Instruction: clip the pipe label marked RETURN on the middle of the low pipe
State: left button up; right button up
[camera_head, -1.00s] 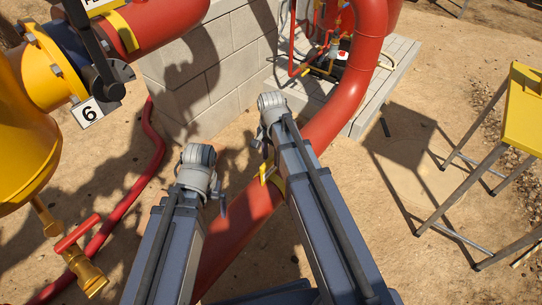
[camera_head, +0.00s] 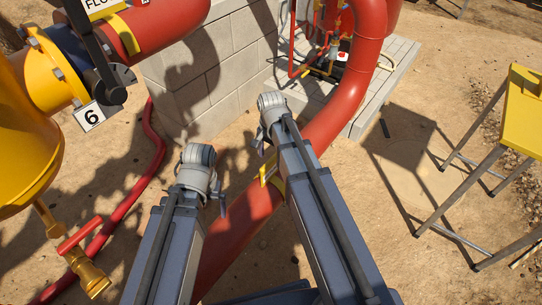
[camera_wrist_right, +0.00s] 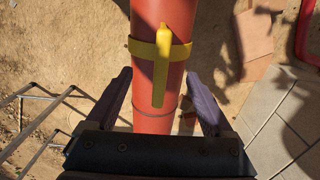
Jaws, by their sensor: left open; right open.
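The low red pipe (camera_head: 240,222) runs from the bottom of the head view up to a bend at the back. A yellow clip, apparently the pipe label (camera_head: 269,169), sits on the pipe between my forearms. In the right wrist view its yellow band (camera_wrist_right: 178,51) crosses the pipe and a yellow tab (camera_wrist_right: 161,75) stands out lengthwise; no lettering is readable. My right gripper (camera_wrist_right: 162,90) is open, its dark fingers spread either side of the pipe and apart from the label. My left gripper (camera_head: 222,197) is mostly hidden behind its arm, left of the pipe, with nothing visible in it.
A yellow stand (camera_head: 524,110) with grey legs is at the right. A grey block wall (camera_head: 215,65) stands behind. A thinner red pipe (camera_head: 125,205) lies on the sandy ground.

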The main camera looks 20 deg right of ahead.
jog(key=shift+r+p, duration=2.6)
jog(key=shift+r, duration=0.4)
notch_tip(320, 180, up, 8)
jog(key=p, duration=0.8)
jog(key=shift+f, duration=0.2)
notch_tip(320, 180, down, 8)
jog(key=b, duration=0.8)
jog(key=shift+r, duration=0.1)
jog(key=shift+s+r, duration=0.1)
